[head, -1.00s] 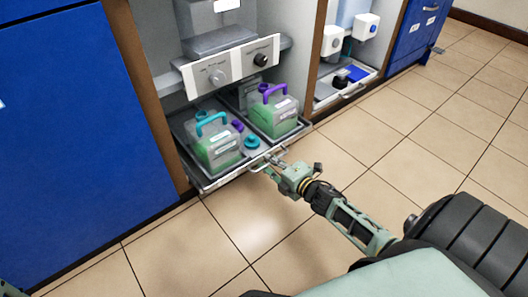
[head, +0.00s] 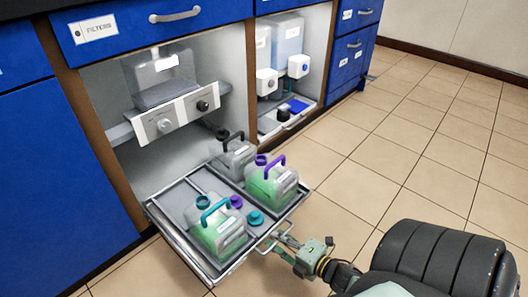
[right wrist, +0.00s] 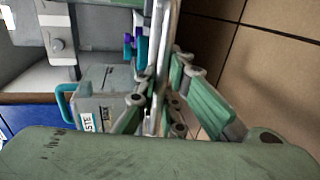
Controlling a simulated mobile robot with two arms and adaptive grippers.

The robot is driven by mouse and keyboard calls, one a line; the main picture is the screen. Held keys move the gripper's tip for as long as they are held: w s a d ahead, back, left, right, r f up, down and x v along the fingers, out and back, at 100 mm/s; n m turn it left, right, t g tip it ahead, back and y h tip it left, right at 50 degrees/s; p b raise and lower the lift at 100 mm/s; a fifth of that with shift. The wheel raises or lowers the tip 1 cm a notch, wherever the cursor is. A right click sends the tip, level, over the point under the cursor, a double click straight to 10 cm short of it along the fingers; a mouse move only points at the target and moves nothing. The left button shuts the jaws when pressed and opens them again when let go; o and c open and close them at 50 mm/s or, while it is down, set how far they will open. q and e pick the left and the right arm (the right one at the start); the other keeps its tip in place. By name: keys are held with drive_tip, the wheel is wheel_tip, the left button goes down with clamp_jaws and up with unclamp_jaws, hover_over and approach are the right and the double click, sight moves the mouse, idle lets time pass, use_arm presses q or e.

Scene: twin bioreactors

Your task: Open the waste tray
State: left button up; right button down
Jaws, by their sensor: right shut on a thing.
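The waste tray (head: 176,240) is pulled out of the lower cabinet bay, low over the tiled floor. It carries a jug with a teal handle (head: 219,236), a jug with a purple handle (head: 270,186) and a jug with a black handle (head: 234,152). My right gripper (head: 277,243) is shut on the tray's front handle (head: 268,236). In the right wrist view the right gripper (right wrist: 158,108) closes around the handle bar, with the teal-handled jug (right wrist: 103,95) beside it. My left gripper is not in view.
A second bay (head: 290,125) with dispensers is to the right. The floor (head: 400,150) at right is clear.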

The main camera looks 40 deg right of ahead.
drive_tip(key=f+p+v, duration=0.1)
drive_tip(key=v, duration=0.6)
drive_tip(key=shift+f, duration=0.2)
drive_tip(key=shift+s, duration=0.15)
drive_tip(key=c, duration=1.8)
unclamp_jaws()
drive_tip(key=shift+c, duration=0.2)
drive_tip(key=v, duration=1.2)
drive_tip(key=shift+d, duration=0.1)
